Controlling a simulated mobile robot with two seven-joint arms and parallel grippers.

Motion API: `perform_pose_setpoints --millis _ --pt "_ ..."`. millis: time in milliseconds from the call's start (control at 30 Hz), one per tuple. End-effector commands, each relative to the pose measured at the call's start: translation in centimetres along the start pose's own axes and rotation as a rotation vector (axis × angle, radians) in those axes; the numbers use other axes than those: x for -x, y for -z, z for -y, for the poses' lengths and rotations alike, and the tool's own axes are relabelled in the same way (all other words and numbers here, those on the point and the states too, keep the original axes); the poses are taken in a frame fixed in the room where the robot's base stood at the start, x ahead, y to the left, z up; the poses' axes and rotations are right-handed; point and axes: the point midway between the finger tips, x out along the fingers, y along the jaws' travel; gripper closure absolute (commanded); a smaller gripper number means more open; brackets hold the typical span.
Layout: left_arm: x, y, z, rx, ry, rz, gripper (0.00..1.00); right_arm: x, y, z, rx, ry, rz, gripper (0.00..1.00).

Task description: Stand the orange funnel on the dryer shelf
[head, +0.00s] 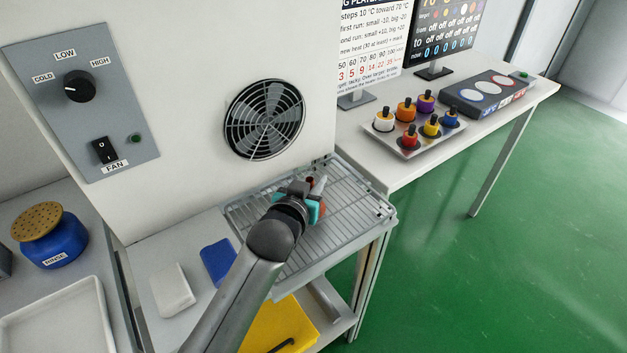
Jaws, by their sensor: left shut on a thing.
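My left gripper (310,195) is over the wire dryer shelf (352,211), below the round fan grille. It is shut on the orange funnel (322,208), of which only a small orange-red part shows beside the fingers. The gripper and wrist hide the rest, so I cannot tell whether the funnel touches the shelf or how upright it is. The bars to the right of the gripper are bare. My right gripper is not in view.
The dryer wall with its fan grille (264,119) rises behind the shelf. A blue block (217,262) and a white block (173,290) lie left of my arm. A tray of coloured bottles (413,151) stands on the right table. A blue rinse pot (62,247) is at far left.

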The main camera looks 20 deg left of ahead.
Motion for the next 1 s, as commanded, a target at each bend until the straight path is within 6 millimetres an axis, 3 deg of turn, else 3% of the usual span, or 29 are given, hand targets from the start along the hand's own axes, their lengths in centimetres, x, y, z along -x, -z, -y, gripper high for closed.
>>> perform_pose_setpoints --millis 33,300,667,1000 --pt "0.0 -0.1 0.0 0.0 0.0 0.001 0.76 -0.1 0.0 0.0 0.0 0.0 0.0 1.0" --pt "0.0 -0.1 0.0 0.0 0.0 0.001 0.48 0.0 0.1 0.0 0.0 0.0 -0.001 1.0" --pt "0.6 0.1 0.0 0.0 0.0 0.003 0.48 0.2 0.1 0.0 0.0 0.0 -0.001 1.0" --pt "6.0 0.2 0.0 0.0 0.001 0.004 0.48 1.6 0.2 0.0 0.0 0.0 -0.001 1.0"
